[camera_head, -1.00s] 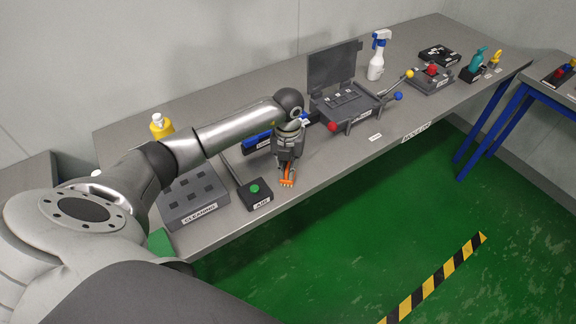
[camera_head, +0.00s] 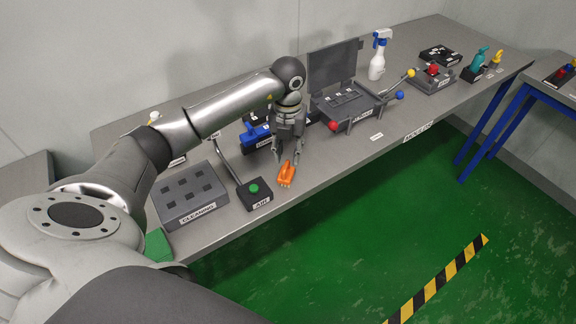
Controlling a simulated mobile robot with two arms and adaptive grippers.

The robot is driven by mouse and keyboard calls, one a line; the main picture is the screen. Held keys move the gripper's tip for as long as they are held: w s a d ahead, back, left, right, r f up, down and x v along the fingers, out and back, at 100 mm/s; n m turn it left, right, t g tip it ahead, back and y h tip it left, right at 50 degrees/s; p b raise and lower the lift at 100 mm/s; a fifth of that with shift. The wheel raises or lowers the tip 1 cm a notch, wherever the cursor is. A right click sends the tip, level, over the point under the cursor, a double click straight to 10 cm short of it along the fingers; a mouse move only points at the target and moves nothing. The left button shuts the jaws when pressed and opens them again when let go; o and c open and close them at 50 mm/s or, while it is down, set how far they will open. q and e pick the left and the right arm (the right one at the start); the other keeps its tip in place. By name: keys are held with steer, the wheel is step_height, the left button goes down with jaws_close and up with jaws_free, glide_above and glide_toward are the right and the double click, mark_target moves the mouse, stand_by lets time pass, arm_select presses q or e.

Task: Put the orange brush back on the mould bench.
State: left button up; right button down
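The orange brush (camera_head: 286,175) lies on the grey mould bench (camera_head: 355,155), near its front edge, to the right of the box with the green button. My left gripper (camera_head: 287,160) points down just above and behind the brush. Its fingers are spread apart, and the brush shows below them, apparently free of them. My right gripper is not in the view.
A grey block labelled CLEANING (camera_head: 188,196) and a green-button box (camera_head: 254,192) stand left of the brush. A blue tool (camera_head: 256,134) sits behind. An open mould (camera_head: 345,103) with coloured knobs and a spray bottle (camera_head: 378,56) are to the right. The front edge is close.

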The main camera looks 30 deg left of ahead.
mark_target(288, 166)
arm_select(q)
step_height(288, 166, up, 6)
steer(key=shift+f+b, duration=0.15)
steer(key=shift+b, duration=0.4)
